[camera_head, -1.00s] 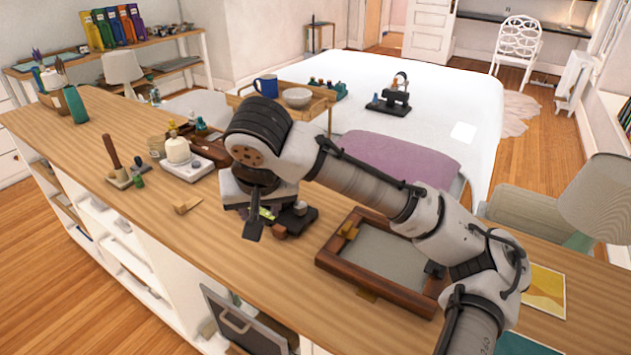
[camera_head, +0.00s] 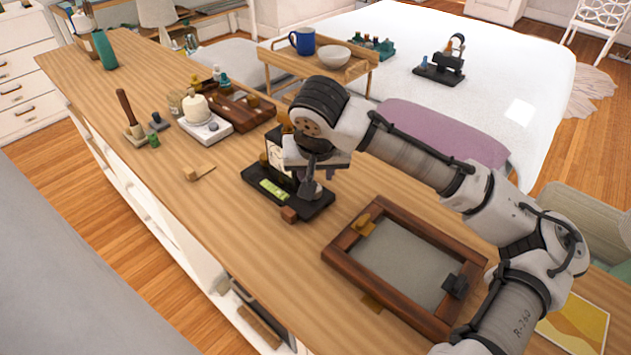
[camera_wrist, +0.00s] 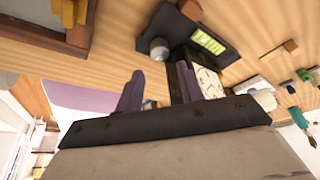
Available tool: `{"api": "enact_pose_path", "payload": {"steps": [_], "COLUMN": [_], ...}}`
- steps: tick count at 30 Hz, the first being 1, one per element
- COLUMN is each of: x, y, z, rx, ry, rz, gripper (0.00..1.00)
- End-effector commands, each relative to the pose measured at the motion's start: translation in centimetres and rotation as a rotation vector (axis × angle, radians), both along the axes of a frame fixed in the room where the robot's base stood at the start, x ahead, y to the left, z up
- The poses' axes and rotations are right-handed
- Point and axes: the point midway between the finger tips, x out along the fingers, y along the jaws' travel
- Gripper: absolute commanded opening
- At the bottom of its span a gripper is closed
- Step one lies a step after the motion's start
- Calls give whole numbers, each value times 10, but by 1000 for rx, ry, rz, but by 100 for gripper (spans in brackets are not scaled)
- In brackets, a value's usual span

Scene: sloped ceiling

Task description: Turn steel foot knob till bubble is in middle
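A black-based device with a bright green level vial (camera_head: 272,189) stands on the wooden counter; the vial also shows in the wrist view (camera_wrist: 208,40). The bubble is too small to place. A grey steel knob (camera_head: 312,190) is at the base's right end, and it shows as a rounded metal cap in the wrist view (camera_wrist: 158,49). My gripper (camera_wrist: 160,85) is open, its two dark purple fingers apart with nothing held between them. In the head view my gripper (camera_head: 315,170) hangs close above the knob, partly hiding the device. Contact with the knob is not visible.
A small wooden block (camera_head: 289,214) sits at the base's front corner. A wood-framed tray (camera_head: 345,279) lies to the right. A white stand with a cream jar (camera_head: 195,108) and a small wooden piece (camera_head: 191,174) are to the left. Bare counter lies in front.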

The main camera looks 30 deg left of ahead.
Motion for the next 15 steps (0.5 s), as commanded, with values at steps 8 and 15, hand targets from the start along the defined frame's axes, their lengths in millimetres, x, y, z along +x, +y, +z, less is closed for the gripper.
{"api": "enact_pose_path", "payload": {"steps": [8, 15], "x": [16, 22], "y": [12, 17], "z": [-47, -65], "rx": [-1, 0], "ry": [2, -1], "rz": [0, 1], "gripper": [38, 38]}}
